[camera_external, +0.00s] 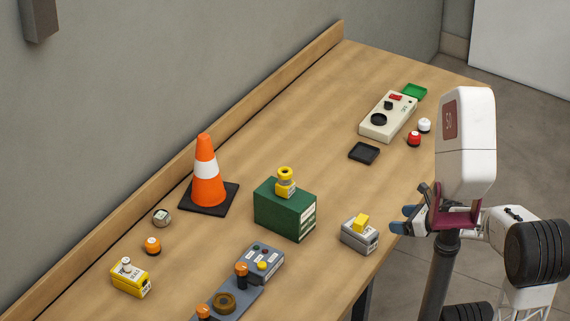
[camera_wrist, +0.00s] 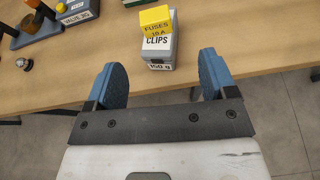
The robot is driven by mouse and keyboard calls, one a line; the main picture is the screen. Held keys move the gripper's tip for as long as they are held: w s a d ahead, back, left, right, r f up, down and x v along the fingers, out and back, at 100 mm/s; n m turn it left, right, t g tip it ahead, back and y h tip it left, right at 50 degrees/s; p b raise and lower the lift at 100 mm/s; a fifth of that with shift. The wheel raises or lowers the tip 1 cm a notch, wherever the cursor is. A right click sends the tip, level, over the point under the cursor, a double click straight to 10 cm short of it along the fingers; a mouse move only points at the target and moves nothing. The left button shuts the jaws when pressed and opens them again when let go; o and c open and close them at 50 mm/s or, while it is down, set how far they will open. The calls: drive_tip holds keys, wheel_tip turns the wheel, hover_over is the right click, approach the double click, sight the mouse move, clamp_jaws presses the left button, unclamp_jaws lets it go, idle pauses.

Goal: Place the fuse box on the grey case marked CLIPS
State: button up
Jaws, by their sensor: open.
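The yellow fuse box (camera_external: 361,222), marked FUSES 10 A, rests on top of the grey case (camera_external: 358,238) near the table's front edge. In the wrist view the fuse box (camera_wrist: 156,20) sits on the case (camera_wrist: 158,59), whose labels read CLIPS and 150 g. The fuse box partly covers the top of the case. My gripper (camera_external: 404,221) is to the right of the case, apart from it. In the wrist view my gripper's blue fingers (camera_wrist: 163,72) are spread wide, with nothing between them.
A green box (camera_external: 283,212) with a yellow item on top stands left of the case. A grey button panel (camera_external: 262,262), an orange cone (camera_external: 205,175) and a yellow case (camera_external: 130,281) lie further left. A black tray (camera_external: 364,153) and a white control panel (camera_external: 388,117) lie behind.

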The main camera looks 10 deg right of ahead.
drive_tip(key=w+d+r+m+t+h, duration=0.1)
drive_tip(key=d+r+m+h, duration=0.4)
drive_tip(key=m, duration=0.7)
drive_tip(key=w+d+r+m+t+h, duration=0.15)
drive_tip(key=d+r+m+h, duration=0.3)
drive_tip(key=m, duration=0.65)
drive_tip(key=s+a+r+m+g, duration=0.2)
drive_tip(key=s+m+g, duration=0.8)
drive_tip(key=m, duration=1.1)
drive_tip(key=shift+s+a+r, duration=0.15)
drive_tip(key=shift+s+a, duration=0.25)
drive_tip(key=shift+s, duration=0.25)
